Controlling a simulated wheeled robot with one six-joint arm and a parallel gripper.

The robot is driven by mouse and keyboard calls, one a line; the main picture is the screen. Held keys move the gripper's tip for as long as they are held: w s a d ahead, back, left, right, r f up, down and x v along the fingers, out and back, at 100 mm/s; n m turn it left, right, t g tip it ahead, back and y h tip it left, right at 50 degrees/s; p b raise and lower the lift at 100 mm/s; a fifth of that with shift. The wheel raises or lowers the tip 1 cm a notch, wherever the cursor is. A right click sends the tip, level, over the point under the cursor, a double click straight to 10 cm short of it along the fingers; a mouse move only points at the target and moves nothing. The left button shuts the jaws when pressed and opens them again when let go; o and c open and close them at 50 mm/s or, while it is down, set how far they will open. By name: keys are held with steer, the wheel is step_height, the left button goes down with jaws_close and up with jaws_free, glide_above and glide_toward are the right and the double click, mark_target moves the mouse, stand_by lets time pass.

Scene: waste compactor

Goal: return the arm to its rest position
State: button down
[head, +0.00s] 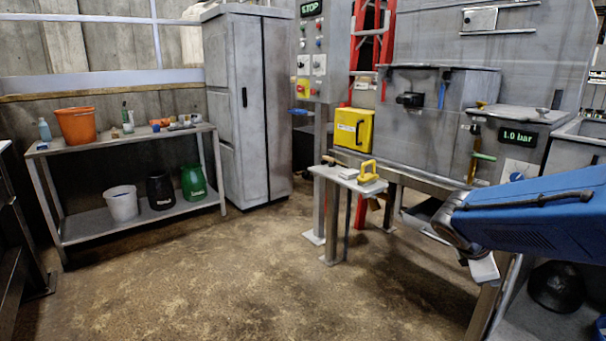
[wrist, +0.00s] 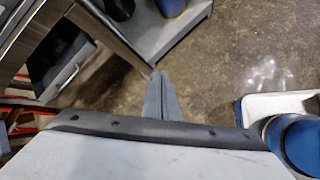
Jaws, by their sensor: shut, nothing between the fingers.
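My arm (head: 535,215), with a blue link, reaches in from the right edge of the head view, in front of the grey machine. Its grey joint is at the left end, with a small white part below it. My gripper (wrist: 160,82) shows in the wrist view as two grey fingers pressed together, with nothing between them. The fingers cannot be made out in the head view.
The grey machine (head: 430,105) stands behind my arm. A small stand (head: 345,178) with a yellow-handled tool (head: 368,172) is left of it. A shelf table (head: 140,215) and a tall grey cabinet (head: 245,110) line the back. The middle floor is clear.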

steer(key=s+a+m+t+y, duration=0.2)
steer(key=s+a+m+y, duration=0.5)
steer(key=s+a+m, duration=0.7)
steer(key=s+a, duration=0.2)
steer(key=s, duration=0.2)
steer(key=shift+s+a+f+m+y, duration=0.2)
steer(key=shift+f+m+y, duration=0.1)
steer(key=shift+f+m, duration=0.1)
